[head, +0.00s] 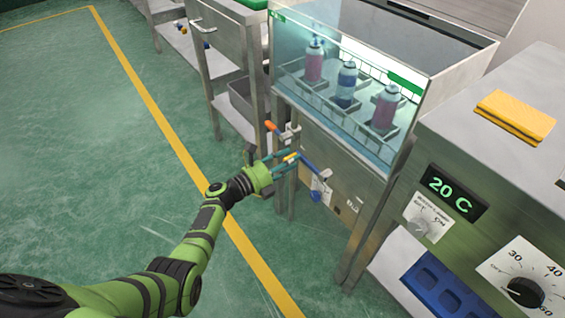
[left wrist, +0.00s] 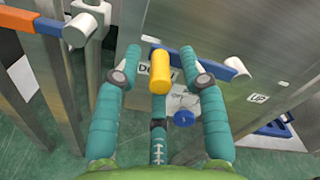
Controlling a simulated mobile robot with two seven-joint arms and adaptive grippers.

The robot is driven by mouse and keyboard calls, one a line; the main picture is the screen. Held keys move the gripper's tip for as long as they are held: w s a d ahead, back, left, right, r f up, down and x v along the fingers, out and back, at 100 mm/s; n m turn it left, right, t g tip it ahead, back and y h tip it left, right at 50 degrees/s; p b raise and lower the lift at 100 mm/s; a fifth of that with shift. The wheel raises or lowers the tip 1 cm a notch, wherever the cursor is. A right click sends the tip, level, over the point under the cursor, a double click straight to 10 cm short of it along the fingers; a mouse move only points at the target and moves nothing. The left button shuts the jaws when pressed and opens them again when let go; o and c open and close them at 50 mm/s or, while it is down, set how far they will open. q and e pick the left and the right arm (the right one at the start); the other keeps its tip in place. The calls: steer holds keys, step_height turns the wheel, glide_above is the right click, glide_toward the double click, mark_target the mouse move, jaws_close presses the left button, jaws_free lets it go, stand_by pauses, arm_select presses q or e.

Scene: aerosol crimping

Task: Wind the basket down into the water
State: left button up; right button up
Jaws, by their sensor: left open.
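A glass-walled water tank (head: 388,160) holds a wire basket (head: 335,104) with three capped aerosol cans, among them a middle can (head: 346,84). My left gripper (head: 291,160) is at the tank's steel front, below the glass. It is open, with its fingers around a yellow cylindrical knob (left wrist: 160,72) that sits between the fingertips in the left wrist view. I cannot tell whether they touch it. A blue bar (head: 309,164) is just right of the gripper. DOWN and UP labels (left wrist: 258,98) mark the panel, the first partly covered. My right gripper is out of view.
An orange-ended handle (head: 271,126) is close left of the gripper, and a blue knob (head: 316,196) is below it. A control cabinet (head: 480,140) with a 20 C display stands at right. A steel cart (head: 225,50) stands behind left. The green floor at left is clear.

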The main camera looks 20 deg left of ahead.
arm_select(q)
steer(key=v, duration=1.2)
